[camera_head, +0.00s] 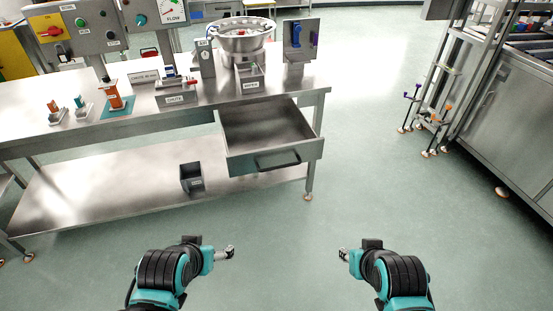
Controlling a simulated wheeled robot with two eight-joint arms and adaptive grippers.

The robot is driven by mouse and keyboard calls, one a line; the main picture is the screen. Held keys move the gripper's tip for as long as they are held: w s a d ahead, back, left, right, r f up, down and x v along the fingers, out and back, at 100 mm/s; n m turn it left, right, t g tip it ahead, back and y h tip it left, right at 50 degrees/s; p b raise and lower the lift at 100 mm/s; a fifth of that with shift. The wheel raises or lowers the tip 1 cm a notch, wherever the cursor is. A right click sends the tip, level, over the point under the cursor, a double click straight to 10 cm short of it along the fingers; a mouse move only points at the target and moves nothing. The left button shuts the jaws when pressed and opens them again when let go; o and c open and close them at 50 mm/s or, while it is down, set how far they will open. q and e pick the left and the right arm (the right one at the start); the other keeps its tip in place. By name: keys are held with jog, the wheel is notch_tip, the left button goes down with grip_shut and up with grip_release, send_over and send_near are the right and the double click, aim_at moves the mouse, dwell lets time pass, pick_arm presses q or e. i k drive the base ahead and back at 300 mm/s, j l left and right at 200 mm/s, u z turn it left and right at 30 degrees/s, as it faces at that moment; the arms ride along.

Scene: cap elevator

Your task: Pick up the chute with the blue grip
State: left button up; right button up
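A holder labelled CHUTE (175,98) stands on the steel table, with small pieces on it, one with a red end and one bluish; they are too small to tell apart. I cannot tell which piece is the chute with the blue grip. My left gripper (231,253) and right gripper (343,255) are over the floor in front of the table, far from these things. Neither visibly holds anything. Their fingers are too small to tell open from shut.
The table's drawer (275,160) is pulled out towards me. A dark bin (191,177) sits on the lower shelf (110,192). A metal bowl (243,42) and control boxes (75,32) stand at the back.

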aim_at(171, 78)
jog(key=i+j+z, duration=0.1)
jog(key=i+j, duration=0.25)
jog(key=j, duration=0.15)
jog(key=i+j+z, duration=0.1)
jog(key=i+j, duration=0.25)
jog(key=j, duration=0.15)
